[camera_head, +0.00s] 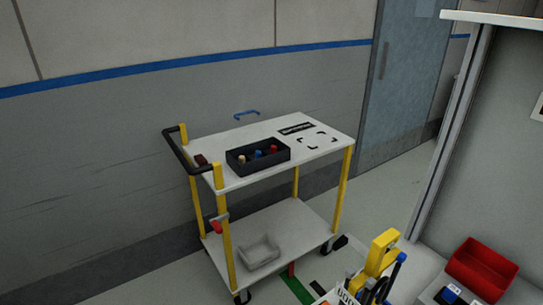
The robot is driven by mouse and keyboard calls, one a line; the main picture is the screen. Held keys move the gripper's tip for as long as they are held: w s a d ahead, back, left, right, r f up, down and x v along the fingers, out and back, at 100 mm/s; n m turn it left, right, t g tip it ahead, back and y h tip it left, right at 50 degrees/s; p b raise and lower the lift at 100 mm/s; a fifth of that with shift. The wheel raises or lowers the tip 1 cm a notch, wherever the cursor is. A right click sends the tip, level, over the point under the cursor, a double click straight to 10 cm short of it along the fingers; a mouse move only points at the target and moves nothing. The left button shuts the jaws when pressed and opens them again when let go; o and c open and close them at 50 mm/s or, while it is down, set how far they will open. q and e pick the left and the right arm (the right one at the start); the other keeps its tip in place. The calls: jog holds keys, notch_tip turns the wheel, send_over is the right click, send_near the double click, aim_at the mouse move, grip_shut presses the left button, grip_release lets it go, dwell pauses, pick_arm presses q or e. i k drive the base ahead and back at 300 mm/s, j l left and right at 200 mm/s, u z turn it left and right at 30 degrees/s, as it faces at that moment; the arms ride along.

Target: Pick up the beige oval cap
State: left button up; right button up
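A small beige piece (242,159) stands at the left end of a black open box (262,164) on the white top of a cart (222,180). It may be the beige oval cap; it is too small for me to make out its shape. A blue piece (258,154) and a red piece (273,150) stand beside it in the box, to its right. The lower parts of these pieces are hidden by the box's front wall. Neither of my grippers can be seen in the head view.
The cart has yellow posts and a black handle (178,153) on its left. A dark red block (200,160) lies beside the box. A pale tray (260,252) sits on the lower shelf. A yellow-and-blue object (381,252) and a red bin (482,266) are at lower right.

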aim_at(242, 158)
jog(key=i+j+z, duration=0.1)
jog(key=i+j, duration=0.15)
jog(key=i+j+z, duration=0.1)
jog(key=i+j, duration=0.15)
jog(key=j, duration=0.15)
jog(key=i+j+z, duration=0.1)
jog(key=i+j, duration=0.15)
jog(key=i+j+z, duration=0.1)
jog(key=j, duration=0.4)
jog(key=i+j+z, duration=0.15)
jog(key=i+j, duration=0.15)
jog(key=j, duration=0.1)
